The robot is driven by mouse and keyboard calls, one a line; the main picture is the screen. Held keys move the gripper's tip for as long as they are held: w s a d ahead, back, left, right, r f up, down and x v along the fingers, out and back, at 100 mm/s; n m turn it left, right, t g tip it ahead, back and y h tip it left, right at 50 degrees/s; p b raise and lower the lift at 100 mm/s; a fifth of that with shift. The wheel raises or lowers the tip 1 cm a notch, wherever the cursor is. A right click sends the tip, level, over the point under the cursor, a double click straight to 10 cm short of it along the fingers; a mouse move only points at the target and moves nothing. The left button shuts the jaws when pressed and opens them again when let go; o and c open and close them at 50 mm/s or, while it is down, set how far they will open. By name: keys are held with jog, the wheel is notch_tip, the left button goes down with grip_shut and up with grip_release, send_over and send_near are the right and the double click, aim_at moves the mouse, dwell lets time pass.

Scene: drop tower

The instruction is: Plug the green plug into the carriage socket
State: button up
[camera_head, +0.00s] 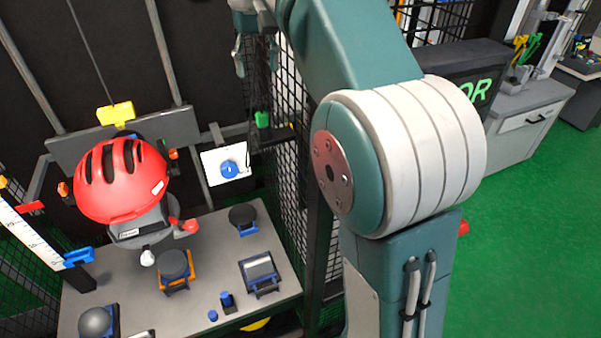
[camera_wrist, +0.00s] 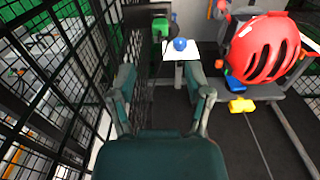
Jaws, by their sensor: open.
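The green plug (camera_head: 262,119) is a small green block at a dark shelf beside the mesh panel. It also shows in the wrist view (camera_wrist: 160,27), beyond my fingertips. My gripper (camera_head: 256,58) is open and empty, above the plug in the head view and apart from it. Its two spread fingers show in the wrist view (camera_wrist: 161,74). The carriage (camera_head: 186,124) is a grey crossplate on the tower rails, behind a red helmet (camera_head: 112,188). I cannot make out its socket; the helmet covers much of the carriage.
A white panel with a blue knob (camera_head: 229,169) stands between helmet and mesh. A yellow block (camera_head: 115,113) hangs on a cable above the helmet. Black mesh (camera_head: 318,215) stands close to the right of the plug. The grey table (camera_head: 215,255) holds several dark pads and fixtures.

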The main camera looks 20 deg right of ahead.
jog(key=s+f+t, duration=0.5)
jog(key=s+f, duration=1.3)
jog(key=s, duration=0.4)
jog(key=shift+s+t, duration=0.3)
jog(key=shift+o, duration=0.5)
jog(key=shift+s, duration=0.1)
